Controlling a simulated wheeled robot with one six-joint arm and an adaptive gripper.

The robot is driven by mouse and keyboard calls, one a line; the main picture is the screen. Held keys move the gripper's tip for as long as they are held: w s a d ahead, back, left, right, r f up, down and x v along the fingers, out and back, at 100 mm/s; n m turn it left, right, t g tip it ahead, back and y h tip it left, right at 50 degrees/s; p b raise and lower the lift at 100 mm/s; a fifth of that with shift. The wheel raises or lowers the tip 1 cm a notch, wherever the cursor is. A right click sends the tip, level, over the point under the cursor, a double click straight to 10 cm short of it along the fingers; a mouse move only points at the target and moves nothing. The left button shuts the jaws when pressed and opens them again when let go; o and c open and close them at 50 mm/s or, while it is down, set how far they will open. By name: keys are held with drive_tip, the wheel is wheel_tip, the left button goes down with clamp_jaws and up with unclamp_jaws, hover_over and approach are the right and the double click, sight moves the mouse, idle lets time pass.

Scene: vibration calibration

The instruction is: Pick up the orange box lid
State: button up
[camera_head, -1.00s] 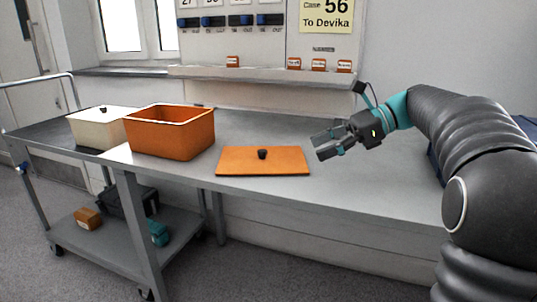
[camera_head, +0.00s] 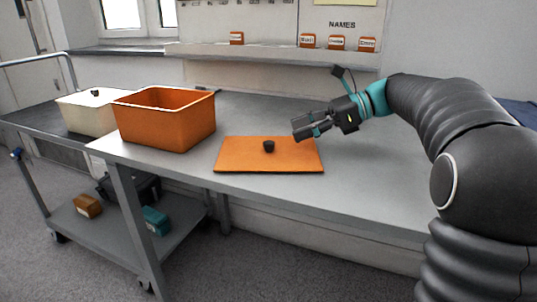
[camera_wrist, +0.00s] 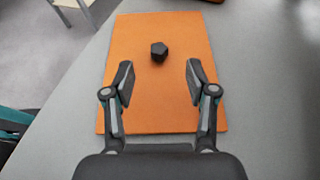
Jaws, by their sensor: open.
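The orange box lid (camera_head: 240,157) lies flat on the grey table, with a small black knob (camera_head: 269,146) standing up at its middle. The lid also shows in the wrist view (camera_wrist: 150,100), with its knob (camera_wrist: 159,51) ahead of the fingertips and roughly midway between them. My gripper (camera_head: 297,130) is open and empty, above the right edge of the lid and to the right of the knob. In the wrist view my fingers (camera_wrist: 160,80) are spread apart over the lid.
An open orange box (camera_head: 165,135) stands left of the lid. A cream box with a black-knobbed lid (camera_head: 85,112) is farther left. A trolley (camera_head: 125,235) with small boxes below stands at the left. Small labelled orange blocks (camera_head: 336,43) sit on the back shelf. The table (camera_head: 370,195) right of the lid is clear.

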sight(270, 142)
drive_tip(key=shift+f+b+x, duration=0.15)
drive_tip(key=shift+b+x, duration=0.05)
drive_tip(key=shift+x, duration=1.4)
drive_tip(key=shift+f+b+x, duration=0.1)
drive_tip(key=shift+b+x, duration=0.1)
drive_tip(key=shift+x, duration=1.4)
drive_tip(key=shift+s+d, duration=0.1)
drive_tip(key=shift+d, duration=0.05)
clamp_jaws()
